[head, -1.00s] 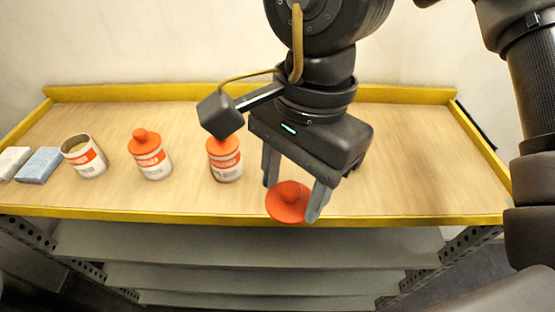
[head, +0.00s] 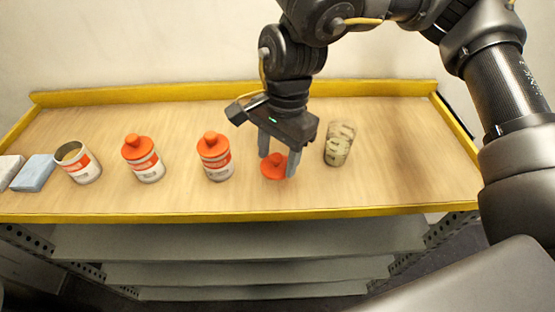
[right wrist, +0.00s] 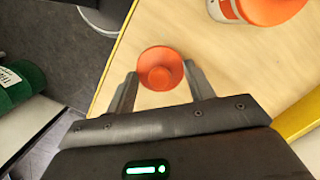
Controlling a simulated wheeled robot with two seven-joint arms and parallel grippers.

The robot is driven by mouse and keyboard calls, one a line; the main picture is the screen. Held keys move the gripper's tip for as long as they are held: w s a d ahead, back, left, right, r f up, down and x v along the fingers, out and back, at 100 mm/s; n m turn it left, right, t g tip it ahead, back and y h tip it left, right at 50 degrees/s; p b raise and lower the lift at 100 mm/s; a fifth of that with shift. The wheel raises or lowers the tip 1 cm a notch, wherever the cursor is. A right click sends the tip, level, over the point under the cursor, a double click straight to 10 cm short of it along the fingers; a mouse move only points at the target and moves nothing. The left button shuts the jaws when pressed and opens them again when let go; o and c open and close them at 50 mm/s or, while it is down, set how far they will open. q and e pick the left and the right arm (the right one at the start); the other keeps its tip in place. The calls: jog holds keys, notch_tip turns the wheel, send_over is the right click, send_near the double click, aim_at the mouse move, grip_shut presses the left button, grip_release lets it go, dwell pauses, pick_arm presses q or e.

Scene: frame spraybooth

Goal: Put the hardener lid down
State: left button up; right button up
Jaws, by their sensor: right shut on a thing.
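The hardener lid (head: 274,166) is a round orange lid with a knob on top. My right gripper (head: 277,166) is shut on it, pointing down over the front middle of the bench. The lid is level and at or just above the wood; I cannot tell whether it touches. In the right wrist view the lid (right wrist: 161,69) sits between the two fingertips (right wrist: 160,82), knob towards the camera. My left gripper is not in view.
On the bench (head: 400,180) stand two cans with orange lids (head: 143,158) (head: 215,155), an open can (head: 78,162), and a patterned cup (head: 339,143) right of the gripper. A blue block (head: 36,172) lies far left. Yellow rims edge the bench; the right side is clear.

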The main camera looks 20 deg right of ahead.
aim_at(278, 166)
jog(key=shift+w+f, duration=0.1)
jog(key=shift+f, duration=0.05)
jog(key=shift+w+d+f, duration=0.1)
jog(key=shift+w+f, duration=0.1)
jog(key=shift+f, duration=0.05)
notch_tip(278, 166, down, 3)
jog(key=shift+w+f+p, duration=0.1)
jog(key=shift+w+p, duration=0.05)
jog(key=shift+p, duration=0.5)
jog(key=shift+f, duration=0.15)
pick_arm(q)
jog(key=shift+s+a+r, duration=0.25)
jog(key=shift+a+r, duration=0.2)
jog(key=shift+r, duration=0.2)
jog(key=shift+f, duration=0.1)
pick_arm(e)
jog(key=shift+f, duration=0.2)
jog(key=o, duration=0.9)
jog(key=shift+r, duration=0.1)
jog(key=shift+o, duration=0.2)
